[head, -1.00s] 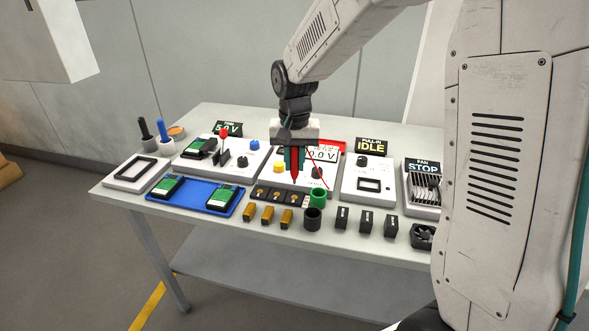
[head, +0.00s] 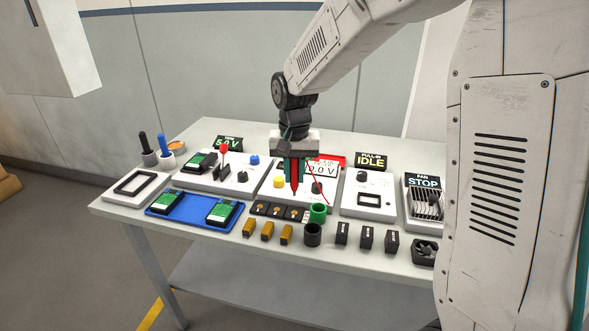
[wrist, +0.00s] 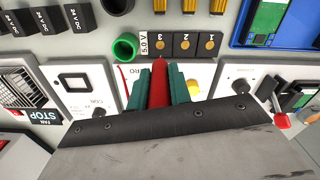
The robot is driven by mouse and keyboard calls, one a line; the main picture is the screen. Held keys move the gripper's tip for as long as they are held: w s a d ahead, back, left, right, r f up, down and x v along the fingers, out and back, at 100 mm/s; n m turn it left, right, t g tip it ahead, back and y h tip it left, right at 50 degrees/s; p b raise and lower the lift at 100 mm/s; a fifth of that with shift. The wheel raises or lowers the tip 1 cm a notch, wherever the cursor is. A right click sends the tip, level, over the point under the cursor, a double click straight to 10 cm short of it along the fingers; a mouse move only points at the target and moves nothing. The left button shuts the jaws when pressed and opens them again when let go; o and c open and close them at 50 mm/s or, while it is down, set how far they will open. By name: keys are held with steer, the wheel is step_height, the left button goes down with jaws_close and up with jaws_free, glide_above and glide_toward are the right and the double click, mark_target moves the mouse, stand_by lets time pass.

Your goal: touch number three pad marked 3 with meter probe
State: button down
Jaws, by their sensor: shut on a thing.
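My gripper (head: 294,172) is shut on the red meter probe (head: 295,186), which points down. The green fingertips hold it from both sides in the wrist view (wrist: 160,90). The dark pad strip (head: 276,210) has several cells, three with round gold pads. The pad marked 3 (wrist: 163,45) is the gold pad nearest the 5.0 V label in the wrist view. The probe tip is just short of this pad in the wrist view. In the head view the tip is above and behind the strip, apparently not touching.
A green cup (head: 318,214) and a black cup (head: 312,236) stand beside the strip. Gold blocks (head: 267,231) and black blocks (head: 366,239) line the front. The meter display (head: 321,170) stands behind; a blue tray (head: 194,207) lies left.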

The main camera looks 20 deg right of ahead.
mark_target(294, 186)
steer(key=shift+f, duration=2.5)
steer(key=shift+f, duration=0.5)
steer(key=shift+r, duration=0.1)
steer(key=shift+r, duration=3.4)
